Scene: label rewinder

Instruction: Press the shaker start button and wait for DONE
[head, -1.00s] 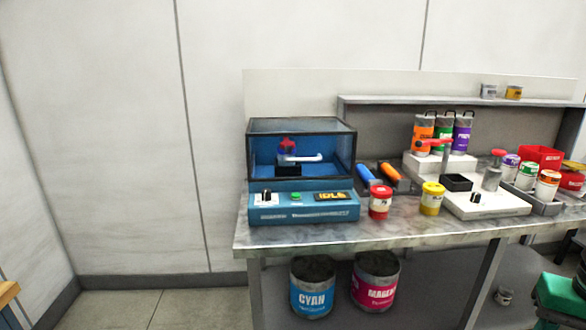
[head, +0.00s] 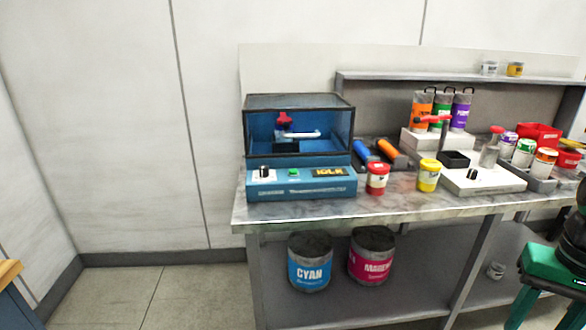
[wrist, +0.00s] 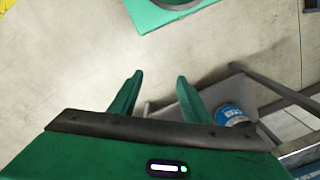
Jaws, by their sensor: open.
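The shaker (head: 301,185) is a blue machine at the left end of the bench, with a dark-framed clear box (head: 337,128) on top. A red clamp knob (head: 284,118) and a white arm show inside the box. On its front panel are a black knob (head: 264,172), a small green button (head: 293,172) and a display (head: 328,172) reading IDLE in yellow. My gripper (wrist: 157,82) shows in the wrist view with two green fingers spread apart, empty, over the floor. It is well away from the shaker, and the green button is not in the wrist view.
A red-lidded jar (head: 377,180) and a yellow jar (head: 428,176) stand right of the shaker. A white device (head: 486,183) is farther right. Cyan (head: 310,272) and magenta (head: 371,268) buckets sit on the lower shelf. The floor (head: 175,290) left of the bench is clear.

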